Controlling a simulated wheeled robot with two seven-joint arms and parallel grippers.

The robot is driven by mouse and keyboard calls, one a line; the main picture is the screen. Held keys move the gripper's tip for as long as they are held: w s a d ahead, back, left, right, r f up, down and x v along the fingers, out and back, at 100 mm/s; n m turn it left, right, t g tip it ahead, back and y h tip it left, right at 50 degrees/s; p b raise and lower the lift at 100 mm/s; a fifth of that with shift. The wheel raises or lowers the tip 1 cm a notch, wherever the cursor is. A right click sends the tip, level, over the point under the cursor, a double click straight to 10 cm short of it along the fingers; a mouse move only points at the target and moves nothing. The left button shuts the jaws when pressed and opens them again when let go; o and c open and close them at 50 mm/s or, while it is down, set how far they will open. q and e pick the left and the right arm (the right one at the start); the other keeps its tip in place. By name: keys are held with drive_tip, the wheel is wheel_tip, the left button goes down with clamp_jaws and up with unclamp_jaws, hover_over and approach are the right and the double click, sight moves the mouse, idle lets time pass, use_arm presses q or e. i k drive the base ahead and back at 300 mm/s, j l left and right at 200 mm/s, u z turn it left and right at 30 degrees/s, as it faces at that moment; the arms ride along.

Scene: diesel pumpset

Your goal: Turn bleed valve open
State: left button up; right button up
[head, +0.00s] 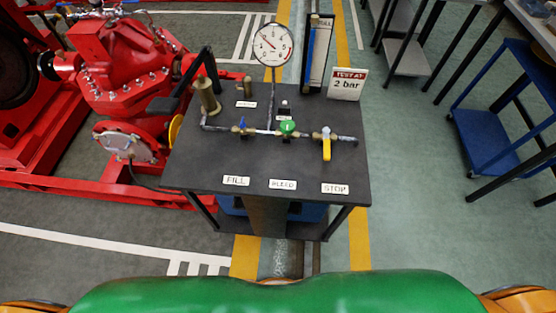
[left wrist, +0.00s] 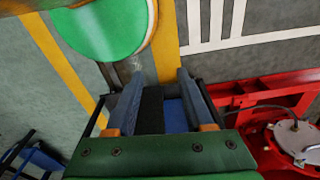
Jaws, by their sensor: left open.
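The bleed valve has a round green handle (head: 288,127) on the pipe run across a black test bench (head: 210,165). The BLEED label (head: 283,184) lies in front of it on the bench top. A blue-handled valve (head: 242,124) is to its left, behind the FILL label (head: 236,181). A yellow lever valve (head: 326,147) is to its right and points toward the STOP label (head: 335,188). In the left wrist view my left gripper (left wrist: 157,88) is open with nothing held between its fingers. It is not in the head view, and my right gripper is in neither view.
A pressure gauge (head: 273,45) stands above the pipe. A "TEST AT 2 bar" sign (head: 347,84) stands at the bench's back right. A red pumpset (head: 120,60) is on the left, a blue cart (head: 485,140) on the right. Floor in front of the bench is clear.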

sight(287, 126)
drive_tip(key=j+z, duration=0.9)
drive_tip(key=k+j+z, duration=0.1)
drive_tip(key=j+z, duration=0.2)
drive_tip(key=z, duration=0.15)
